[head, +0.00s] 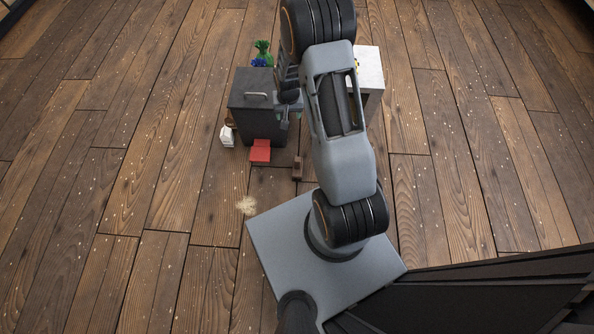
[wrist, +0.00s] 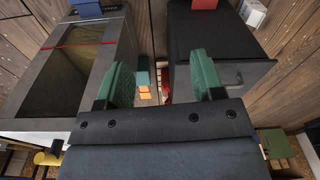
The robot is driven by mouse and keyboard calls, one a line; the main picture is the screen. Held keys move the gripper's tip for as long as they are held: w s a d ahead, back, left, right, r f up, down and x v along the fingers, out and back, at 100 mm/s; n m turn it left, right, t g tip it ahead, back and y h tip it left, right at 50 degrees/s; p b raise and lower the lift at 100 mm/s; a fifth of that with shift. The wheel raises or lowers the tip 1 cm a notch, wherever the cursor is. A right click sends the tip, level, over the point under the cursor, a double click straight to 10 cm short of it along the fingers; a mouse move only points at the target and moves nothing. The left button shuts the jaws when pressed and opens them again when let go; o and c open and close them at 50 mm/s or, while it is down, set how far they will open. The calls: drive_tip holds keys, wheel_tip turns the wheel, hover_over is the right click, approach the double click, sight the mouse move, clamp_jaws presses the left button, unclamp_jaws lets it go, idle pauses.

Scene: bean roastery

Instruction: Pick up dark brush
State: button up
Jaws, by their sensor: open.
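I cannot pick out the dark brush for certain in either view. A small dark brown block-like thing (head: 297,168) stands on the floor in the head view, just right of the red object; I cannot tell whether it is the brush. My gripper (wrist: 164,82) is open, its two green fingertips wide apart with nothing held between them. It points down over the gap between a grey open-topped box (wrist: 28,130) and a dark cabinet (wrist: 223,35). In the head view my gripper (head: 290,104) is beside the right side of the cabinet, partly hidden by my arm.
A pale tuft (head: 246,206) lies on the floor. A white-topped stand (head: 370,65) is right of my arm. Small teal and orange pieces (wrist: 143,88) show below the gap. Floor at left is clear.

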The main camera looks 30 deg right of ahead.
sight(297, 159)
drive_tip(key=shift+m+g, duration=0.4)
drive_tip(key=shift+m, duration=0.5)
drive_tip(key=s+f+b, duration=0.1)
drive_tip(key=f+b, duration=0.1)
drive_tip(key=f, duration=0.8)
drive_tip(key=s+d+f+b, duration=0.1)
drive_tip(key=f+b, duration=0.1)
drive_tip(key=f, duration=0.8)
drive_tip(key=d+f+b, duration=0.1)
drive_tip(key=f+b, duration=0.1)
drive_tip(key=f, duration=0.8)
drive_tip(key=shift+s, duration=0.4)
drive_tip(key=shift+w+d+f+b, duration=0.1)
drive_tip(key=shift+f+b, duration=1.75)
drive_tip(key=shift+f, duration=1.1)
drive_tip(key=shift+r, duration=0.1)
drive_tip(key=c, duration=1.1)
drive_tip(key=shift+r, duration=0.1)
